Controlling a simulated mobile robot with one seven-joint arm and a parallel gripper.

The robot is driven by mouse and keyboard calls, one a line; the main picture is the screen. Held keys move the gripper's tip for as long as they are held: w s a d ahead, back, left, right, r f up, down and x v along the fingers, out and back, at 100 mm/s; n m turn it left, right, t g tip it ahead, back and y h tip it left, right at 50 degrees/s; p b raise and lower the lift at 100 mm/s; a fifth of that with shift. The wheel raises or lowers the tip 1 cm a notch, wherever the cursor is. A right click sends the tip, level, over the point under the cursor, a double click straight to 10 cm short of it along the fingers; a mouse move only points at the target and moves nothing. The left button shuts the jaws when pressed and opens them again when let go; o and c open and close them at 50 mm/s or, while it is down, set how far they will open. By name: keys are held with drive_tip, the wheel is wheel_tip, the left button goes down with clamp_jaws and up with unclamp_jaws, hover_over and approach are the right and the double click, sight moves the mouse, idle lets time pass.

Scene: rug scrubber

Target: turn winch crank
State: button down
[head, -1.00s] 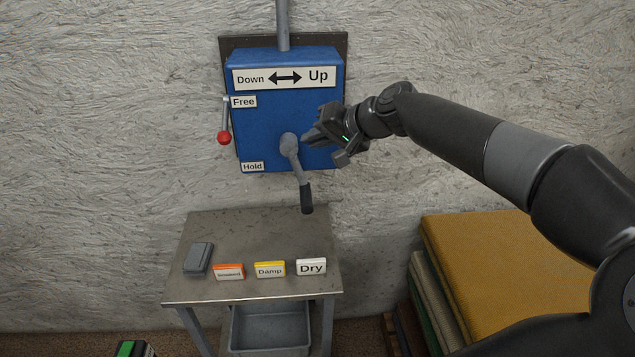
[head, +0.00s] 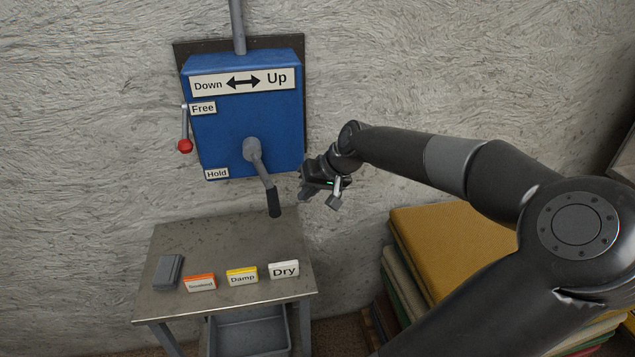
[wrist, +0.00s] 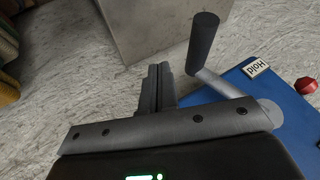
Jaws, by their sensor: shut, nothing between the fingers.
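The blue winch box (head: 230,140) hangs on the wall, with a "Down / Up" label at its top. The grey crank arm (head: 262,170) comes from its hub and points down and slightly right, ending in a dark handle (head: 273,202). My gripper (head: 305,197) is to the right of the handle, apart from it, shut and empty. In the wrist view the shut fingers (wrist: 158,85) are left of the dark handle (wrist: 203,45), with a gap between. The red-knobbed lever (head: 185,130) hangs down at the box's left side, between the "Free" and "Hold" labels.
A metal table (head: 215,240) stands below the box, holding a grey block (head: 168,271) and orange, yellow and white label blocks. A grey bin (head: 250,335) is underneath. Stacked folded rugs (head: 450,240) stand at the right. The wall right of the box is bare.

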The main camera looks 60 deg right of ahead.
drive_tip(key=shift+w+a+f, duration=0.2)
drive_tip(key=shift+w+a, duration=0.5)
drive_tip(key=shift+w, duration=0.1)
drive_tip(key=shift+w+a+f, duration=0.15)
drive_tip(key=shift+w+a, duration=0.55)
drive_tip(key=shift+w, duration=0.05)
drive_tip(key=shift+w+a+f+m+t+y, duration=0.3)
drive_tip(key=shift+w+a+f+t+y, duration=0.5)
drive_tip(key=shift+a+t, duration=0.1)
approach(279, 204)
drive_tip(key=s+d, duration=0.3)
drive_tip(key=shift+f, duration=0.1)
